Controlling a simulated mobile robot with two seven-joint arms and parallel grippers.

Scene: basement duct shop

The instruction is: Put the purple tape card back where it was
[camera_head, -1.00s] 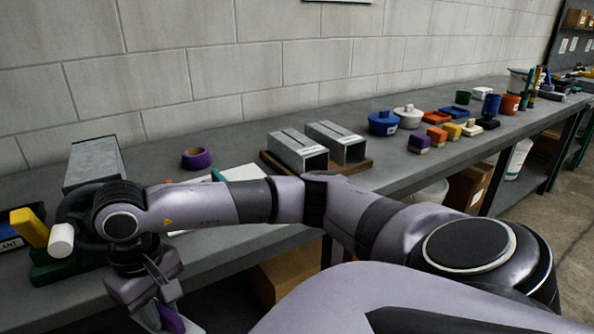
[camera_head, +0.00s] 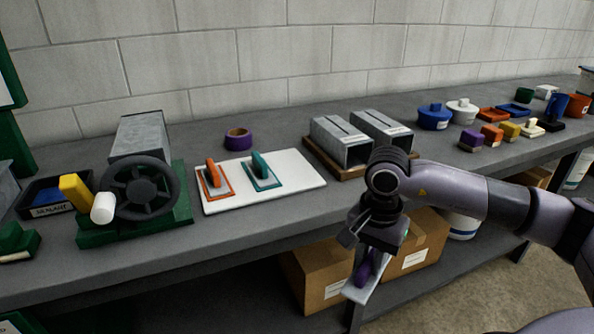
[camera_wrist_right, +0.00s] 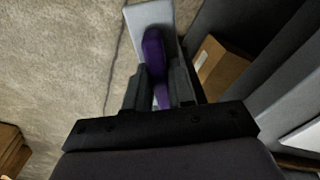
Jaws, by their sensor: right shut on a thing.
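My right gripper (camera_head: 368,250) is shut on the purple tape card (camera_head: 365,268), in front of the bench's front edge and below the bench top. In the right wrist view the card's purple grip (camera_wrist_right: 153,50) is between the two fingers, with a pale flat plate (camera_wrist_right: 150,18) beyond it. A white board (camera_head: 300,189) lies on the bench, left of my gripper. It bears an orange-framed card (camera_head: 213,180) and a teal-framed card (camera_head: 264,172), and its right part is bare. My left gripper is not in view.
A purple tape roll (camera_head: 238,139) stands behind the board. A green-based device with a dark wheel (camera_head: 140,188) is to its left, and two metal duct pieces (camera_head: 342,142) on a wooden tray are to its right. Cardboard boxes (camera_head: 318,278) sit under the bench.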

